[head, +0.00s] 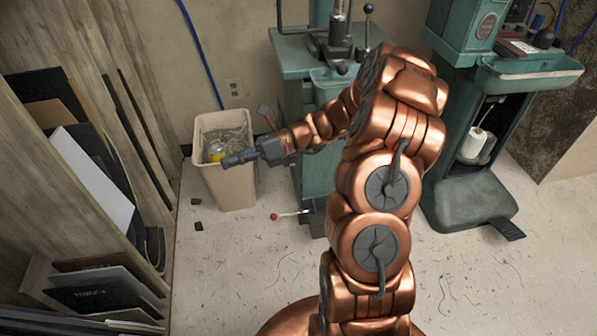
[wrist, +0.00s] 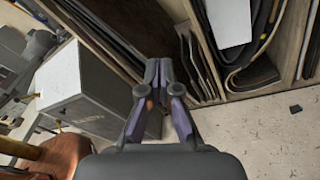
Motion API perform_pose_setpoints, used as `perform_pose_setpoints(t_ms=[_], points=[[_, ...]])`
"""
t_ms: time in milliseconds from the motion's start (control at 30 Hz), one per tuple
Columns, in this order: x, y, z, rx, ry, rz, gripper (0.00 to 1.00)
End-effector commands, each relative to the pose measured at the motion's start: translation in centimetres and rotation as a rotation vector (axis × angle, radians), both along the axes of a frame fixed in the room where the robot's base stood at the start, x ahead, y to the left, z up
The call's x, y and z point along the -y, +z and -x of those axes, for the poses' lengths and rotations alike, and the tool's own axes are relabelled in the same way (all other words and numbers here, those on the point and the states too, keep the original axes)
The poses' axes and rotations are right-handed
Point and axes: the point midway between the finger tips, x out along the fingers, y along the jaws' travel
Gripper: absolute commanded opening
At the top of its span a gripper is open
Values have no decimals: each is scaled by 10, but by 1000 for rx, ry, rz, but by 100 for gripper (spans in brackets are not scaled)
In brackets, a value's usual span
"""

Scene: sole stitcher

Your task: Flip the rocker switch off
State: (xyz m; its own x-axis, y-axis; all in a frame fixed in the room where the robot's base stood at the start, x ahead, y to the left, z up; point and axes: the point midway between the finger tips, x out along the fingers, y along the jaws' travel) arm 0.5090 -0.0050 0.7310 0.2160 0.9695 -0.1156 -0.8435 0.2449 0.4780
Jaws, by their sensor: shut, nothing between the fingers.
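My gripper (head: 228,161) is shut and empty. In the head view it points left, in front of the beige waste bin, at the end of my copper arm. In the wrist view the fingertips (wrist: 158,68) meet, with shelving and boards beyond them. A green machine (head: 293,60) stands behind my arm, which hides much of it. A second green machine (head: 531,68) stands at the right. I cannot make out the rocker switch in either view. I cannot tell which machine bears it.
The beige bin (head: 235,185) stands by the back wall. Wooden shelving (head: 82,45) with upright boards lines the left. A lever with a red knob (head: 274,216) is low near the floor. A grey box (wrist: 85,90) is left in the wrist view. Floor (head: 235,270) at front left is mostly clear.

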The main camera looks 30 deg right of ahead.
Motion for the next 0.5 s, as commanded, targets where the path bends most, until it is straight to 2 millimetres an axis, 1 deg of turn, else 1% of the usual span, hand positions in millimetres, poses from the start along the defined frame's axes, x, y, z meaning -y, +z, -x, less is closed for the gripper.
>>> perform_pose_setpoints(t_ms=[33,167,233,367,400,467,500], points=[[16,-26,-10,-50,-58,-46,0],[60,-66,-33,-164,-204,-160,0],[85,-90,-43,-223,-281,-224,0],[135,-138,-55,-332,-423,-349,0],[151,-154,-57,-363,-466,-386,0],[176,-179,-58,-409,-531,-443,0],[192,-196,-58,-439,-573,-482,0]])
